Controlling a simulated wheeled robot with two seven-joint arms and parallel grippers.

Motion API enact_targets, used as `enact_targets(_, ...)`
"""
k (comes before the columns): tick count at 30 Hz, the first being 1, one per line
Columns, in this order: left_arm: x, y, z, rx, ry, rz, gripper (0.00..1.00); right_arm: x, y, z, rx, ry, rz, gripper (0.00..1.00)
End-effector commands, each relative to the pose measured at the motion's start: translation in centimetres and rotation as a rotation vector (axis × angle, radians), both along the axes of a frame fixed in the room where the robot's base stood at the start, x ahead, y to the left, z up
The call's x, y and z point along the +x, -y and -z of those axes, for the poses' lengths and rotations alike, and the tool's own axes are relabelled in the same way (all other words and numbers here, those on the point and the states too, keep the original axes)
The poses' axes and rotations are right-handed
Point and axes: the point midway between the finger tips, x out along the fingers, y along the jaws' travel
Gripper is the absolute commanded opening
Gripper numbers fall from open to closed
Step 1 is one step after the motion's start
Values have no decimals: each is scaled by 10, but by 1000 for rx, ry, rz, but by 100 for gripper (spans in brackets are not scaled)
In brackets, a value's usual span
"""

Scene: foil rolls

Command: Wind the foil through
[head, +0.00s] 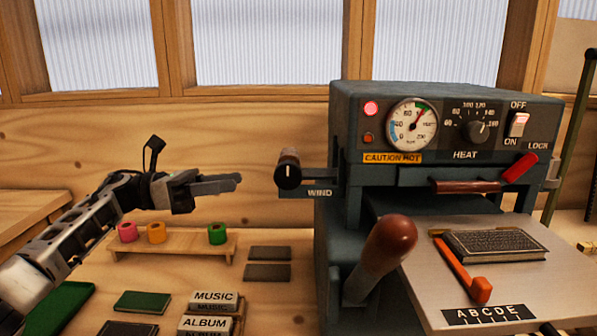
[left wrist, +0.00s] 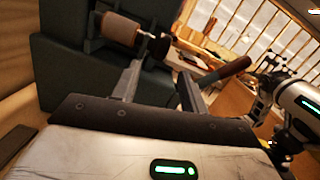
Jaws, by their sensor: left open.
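The grey press has a side crank marked WIND, with a dark, brown-topped winding knob (head: 288,172). My left gripper (head: 238,182) is open and empty, in the air just left of this knob. In the left wrist view its two fingers (left wrist: 158,88) point toward the press, and the brown crank handle (left wrist: 120,30) lies beyond them, apart from them. A pink foil roll (head: 127,232), an orange roll (head: 156,233) and a green roll (head: 217,233) stand on a small wooden rack. Part of my right arm shows at the right of the left wrist view, its fingers unclear.
The press's big lever (head: 388,247) juts forward. A dark book (head: 497,245) and an orange tool (head: 465,270) lie on the metal plate. The dial, lit red lamp and CAUTION HOT label (head: 393,158) face front. Type blocks (head: 208,312) and a green book (head: 142,301) lie on the bench.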

Motion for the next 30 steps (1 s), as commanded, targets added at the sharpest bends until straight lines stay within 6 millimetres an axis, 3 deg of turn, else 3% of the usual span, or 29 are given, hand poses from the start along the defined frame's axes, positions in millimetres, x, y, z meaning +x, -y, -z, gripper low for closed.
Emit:
enact_targets(3, -2, -19, -21, 78, 126, 25, 44, 0, -1, 2, 2, 5, -3, 36)
enact_targets(8, -4, -20, -31, 108, 175, 43, 44, 1, -1, -2, 2, 9, -4, 36)
enact_targets(14, -5, 13, -33, 107, 173, 48, 44, 0, 0, -11, -8, 8, -7, 36)
enact_targets(24, -5, 87, -33, 104, 172, 45, 44, -6, 5, -11, -53, -23, -21, 36)
enact_targets(30, -5, 119, -32, 104, 171, 43, 44, -2, 6, -16, -60, -16, -21, 36)
